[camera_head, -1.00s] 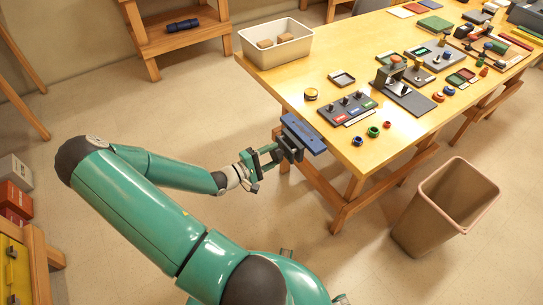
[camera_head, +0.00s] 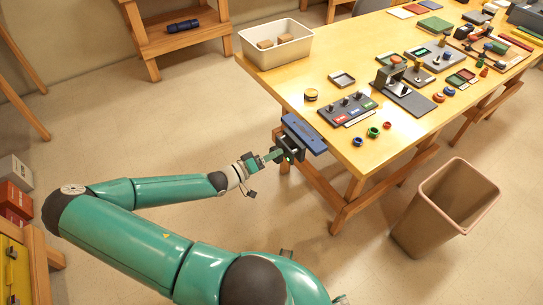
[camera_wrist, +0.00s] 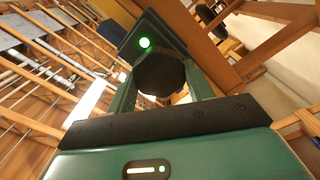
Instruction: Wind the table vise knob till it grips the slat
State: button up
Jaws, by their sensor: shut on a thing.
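The table vise (camera_head: 304,132) has a blue top and a dark body, and is fixed at the near edge of the table. Its dark faceted knob (camera_wrist: 160,75) sits between the two green fingers of my gripper (camera_head: 274,155) in the wrist view. My gripper is shut on the knob, reaching it from the left in the head view. I cannot make out the slat or the gap between the jaws.
The wooden table (camera_head: 290,85) carries a white bin (camera_head: 275,55), a switch panel (camera_head: 345,107) and several small coloured rings near the vise. A tan waste bin (camera_head: 445,212) stands on the floor at right. The floor left of the table is open.

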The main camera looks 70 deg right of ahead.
jog(key=shift+m, duration=0.7)
jog(key=o, duration=1)
jog(key=shift+c, duration=0.2)
jog(key=shift+w+a, duration=0.1)
jog(key=v, duration=1.3)
jog(key=shift+w+a, duration=0.25)
